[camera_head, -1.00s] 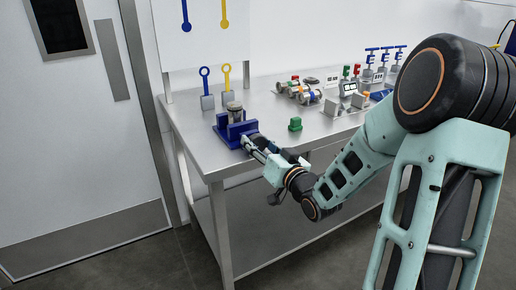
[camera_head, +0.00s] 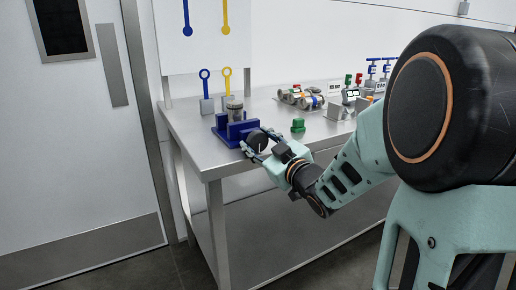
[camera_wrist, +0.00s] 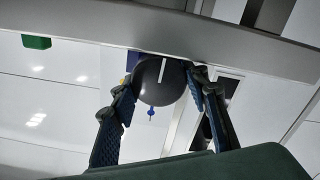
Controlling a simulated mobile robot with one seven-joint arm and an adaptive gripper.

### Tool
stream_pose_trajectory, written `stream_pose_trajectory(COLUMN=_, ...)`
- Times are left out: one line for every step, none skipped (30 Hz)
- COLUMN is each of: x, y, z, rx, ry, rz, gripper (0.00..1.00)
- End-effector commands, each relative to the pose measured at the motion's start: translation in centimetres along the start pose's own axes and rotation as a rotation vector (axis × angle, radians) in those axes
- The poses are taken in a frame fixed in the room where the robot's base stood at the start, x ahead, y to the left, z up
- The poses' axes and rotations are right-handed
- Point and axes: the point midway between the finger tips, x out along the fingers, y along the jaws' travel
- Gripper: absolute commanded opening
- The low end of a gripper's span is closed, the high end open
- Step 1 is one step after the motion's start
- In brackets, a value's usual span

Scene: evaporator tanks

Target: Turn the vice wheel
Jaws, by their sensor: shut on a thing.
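The blue vice (camera_head: 226,131) sits at the near left corner of the steel table, with a grey cylinder (camera_head: 235,107) standing in it. Its dark round vice wheel (camera_head: 258,141) faces the table's front edge. In the wrist view the wheel (camera_wrist: 158,82) shows a white line from its upper edge towards its middle. My gripper (camera_head: 256,151) reaches in from the front right. In the wrist view my gripper (camera_wrist: 163,92) has one finger on each side of the wheel and is shut on it. The wheel's shaft is hidden.
A green block (camera_head: 298,125) stands on the table right of the vice. Blue and yellow ring-topped posts (camera_head: 205,85) stand behind it. Several fixtures (camera_head: 302,98) lie further right. The table's front edge (camera_head: 235,170) runs just below my gripper.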

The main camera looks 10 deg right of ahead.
Motion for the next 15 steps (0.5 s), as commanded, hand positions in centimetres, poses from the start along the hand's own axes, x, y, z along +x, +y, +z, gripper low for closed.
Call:
stream_pose_trajectory(x=-0.03, y=-0.12, z=0.22, rx=-0.014, ry=-0.002, rz=-0.001, gripper=0.18)
stream_pose_trajectory(x=-0.03, y=-0.12, z=0.21, rx=-0.020, ry=-0.002, rz=-0.001, gripper=0.18)
stream_pose_trajectory(x=-0.03, y=-0.11, z=0.19, rx=-0.027, ry=-0.002, rz=-0.001, gripper=0.18)
stream_pose_trajectory(x=-0.04, y=-0.11, z=0.17, rx=-0.032, ry=-0.003, rz=-0.001, gripper=0.18)
stream_pose_trajectory(x=-0.04, y=-0.10, z=0.16, rx=-0.035, ry=-0.003, rz=-0.001, gripper=0.18)
stream_pose_trajectory(x=-0.04, y=-0.09, z=0.14, rx=-0.039, ry=-0.003, rz=-0.001, gripper=0.18)
stream_pose_trajectory(x=-0.04, y=-0.09, z=0.13, rx=-0.041, ry=-0.003, rz=-0.001, gripper=0.18)
stream_pose_trajectory(x=-0.04, y=-0.08, z=0.12, rx=-0.043, ry=-0.003, rz=-0.001, gripper=0.18)
stream_pose_trajectory(x=-0.04, y=-0.08, z=0.11, rx=-0.044, ry=-0.003, rz=-0.001, gripper=0.18)
stream_pose_trajectory(x=-0.04, y=-0.07, z=0.10, rx=-0.045, ry=-0.003, rz=-0.001, gripper=0.18)
stream_pose_trajectory(x=-0.04, y=-0.07, z=0.10, rx=-0.045, ry=-0.003, rz=-0.001, gripper=0.18)
stream_pose_trajectory(x=-0.04, y=-0.06, z=0.09, rx=-0.045, ry=-0.003, rz=-0.001, gripper=0.18)
stream_pose_trajectory(x=-0.04, y=-0.06, z=0.09, rx=-0.045, ry=-0.003, rz=-0.001, gripper=0.18)
stream_pose_trajectory(x=-0.04, y=-0.06, z=0.09, rx=-0.045, ry=-0.003, rz=-0.001, gripper=0.18)
stream_pose_trajectory(x=-0.04, y=-0.06, z=0.09, rx=-0.045, ry=-0.003, rz=-0.001, gripper=0.18)
